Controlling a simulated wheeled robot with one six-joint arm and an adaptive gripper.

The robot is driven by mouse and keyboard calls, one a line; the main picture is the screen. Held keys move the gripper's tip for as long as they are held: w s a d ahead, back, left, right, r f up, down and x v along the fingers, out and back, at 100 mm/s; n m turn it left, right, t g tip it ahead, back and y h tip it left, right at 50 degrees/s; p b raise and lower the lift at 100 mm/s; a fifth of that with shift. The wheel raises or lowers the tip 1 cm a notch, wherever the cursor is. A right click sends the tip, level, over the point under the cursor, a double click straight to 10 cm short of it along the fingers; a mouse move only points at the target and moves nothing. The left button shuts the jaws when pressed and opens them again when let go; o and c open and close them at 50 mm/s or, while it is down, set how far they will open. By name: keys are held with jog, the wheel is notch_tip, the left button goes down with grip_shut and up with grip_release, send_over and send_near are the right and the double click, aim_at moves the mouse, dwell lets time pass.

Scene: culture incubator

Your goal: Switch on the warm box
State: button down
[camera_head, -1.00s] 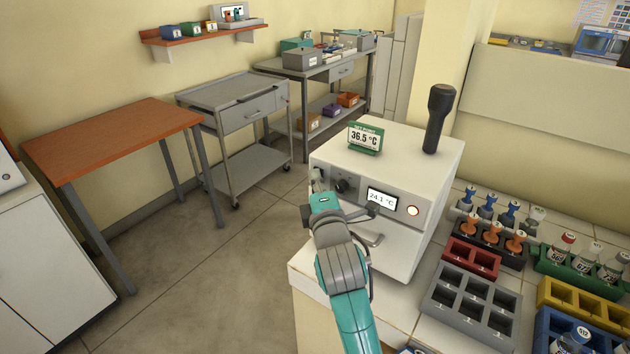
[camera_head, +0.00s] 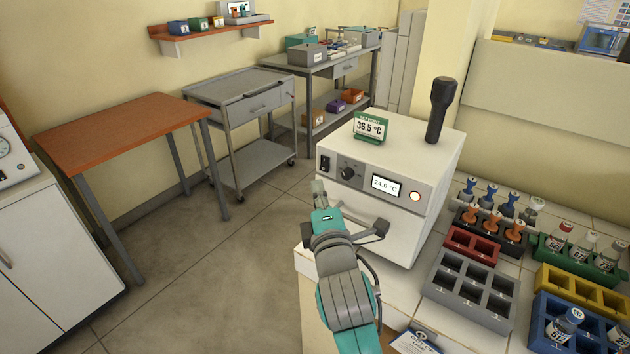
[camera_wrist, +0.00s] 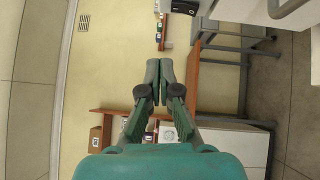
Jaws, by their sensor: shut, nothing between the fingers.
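The warm box (camera_head: 405,214) is a white unit on the tiled bench in the head view. Its front panel has a rocker switch (camera_head: 325,167), a black knob (camera_head: 347,173), a display (camera_head: 386,186) reading 24.6 °C, and a lit round lamp (camera_head: 415,196). A green sign (camera_head: 370,128) on top reads 36.5 °C. My gripper (camera_head: 318,190) is in front of the box, below and left of the switch, apart from the panel. In the wrist view my gripper (camera_wrist: 159,65) is shut and empty, with its fingertips together.
A black upright handle (camera_head: 440,108) stands on top of the box. Right of it are a grey rack (camera_head: 468,290), a red rack (camera_head: 470,246) and several bottles. An orange-topped table (camera_head: 125,130) and a grey cart (camera_head: 240,88) stand left, with open floor between.

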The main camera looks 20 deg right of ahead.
jog(key=shift+s+a+r, duration=0.1)
jog(key=shift+s+a, duration=0.05)
jog(key=shift+s, duration=0.55)
jog(key=shift+s+a, duration=0.1)
jog(key=shift+s, duration=0.55)
jog(key=s+f+m+g+y, duration=0.25)
jog(key=s+f+m, duration=0.45)
jog(key=s+f, duration=1.45)
jog(key=s+d+f+m+g, duration=0.1)
jog(key=s+m, duration=0.9)
jog(key=s, duration=1.2)
jog(key=shift+d+f, duration=0.2)
jog(key=shift+f, duration=0.4)
